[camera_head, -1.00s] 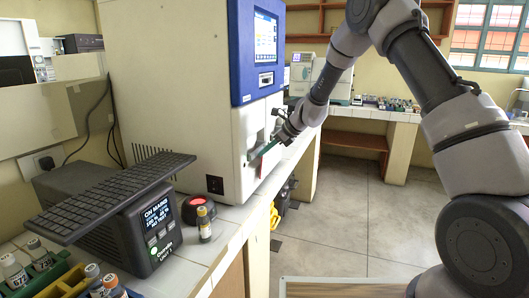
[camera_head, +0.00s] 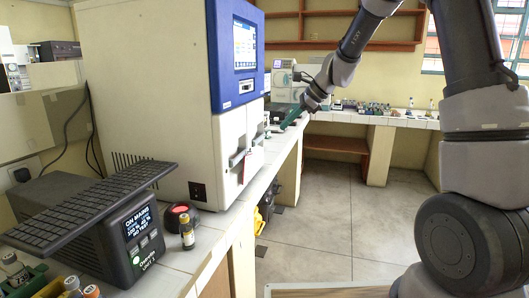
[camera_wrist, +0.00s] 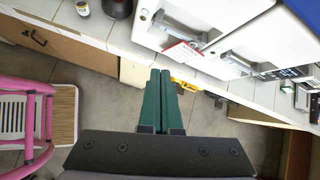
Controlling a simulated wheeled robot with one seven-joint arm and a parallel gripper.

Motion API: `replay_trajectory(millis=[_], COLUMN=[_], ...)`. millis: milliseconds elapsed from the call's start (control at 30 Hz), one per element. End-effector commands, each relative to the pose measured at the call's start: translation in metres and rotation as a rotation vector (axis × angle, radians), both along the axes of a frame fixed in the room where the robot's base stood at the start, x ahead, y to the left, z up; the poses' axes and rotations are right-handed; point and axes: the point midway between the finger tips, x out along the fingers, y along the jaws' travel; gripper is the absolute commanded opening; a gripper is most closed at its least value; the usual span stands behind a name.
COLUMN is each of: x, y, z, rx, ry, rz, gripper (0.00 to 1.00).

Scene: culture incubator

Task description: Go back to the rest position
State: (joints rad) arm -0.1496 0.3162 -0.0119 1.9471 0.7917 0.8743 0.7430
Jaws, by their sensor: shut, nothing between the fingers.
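My gripper (camera_head: 291,118) is in front of the counter's edge, to the right of the white and blue incubator (camera_head: 222,62) in the head view. In the wrist view its two green fingers (camera_wrist: 160,76) lie side by side, shut, with nothing between them. The incubator also shows in the wrist view (camera_wrist: 215,22), with its door handles facing me and a red-marked tag (camera_wrist: 184,54) hanging from one handle. The gripper is apart from the incubator and touches nothing that I can see.
A black control unit (camera_head: 138,243) with a lit display stands on the counter, beside a red button (camera_head: 180,211) and a small vial (camera_head: 187,232). Several vials sit in a rack at lower left. A pink-framed chair (camera_wrist: 38,120) shows in the wrist view. The floor (camera_head: 330,215) is open.

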Motion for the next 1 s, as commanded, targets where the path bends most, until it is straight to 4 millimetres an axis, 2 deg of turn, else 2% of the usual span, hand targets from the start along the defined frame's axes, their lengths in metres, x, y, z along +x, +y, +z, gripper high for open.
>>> replay_trajectory(millis=[33,100,200,400,533,700,833,1000], x=[-0.018,-0.042,-0.078,-0.153,-0.201,-0.257,-0.284,-0.299], y=[-0.012,-0.026,-0.048,-0.09,-0.116,-0.147,-0.162,-0.171], z=[0.024,0.046,0.073,0.11,0.122,0.125,0.122,0.119], rx=[-0.039,-0.101,-0.194,-0.406,-0.558,-0.753,-0.863,-0.929], ry=[-0.067,-0.15,-0.263,-0.472,-0.59,-0.702,-0.751,-0.772], rz=[0.051,0.127,0.234,0.44,0.572,0.725,0.809,0.858], gripper=[0.0,0.0,0.0,0.0,0.0,0.0,0.0,0.0])
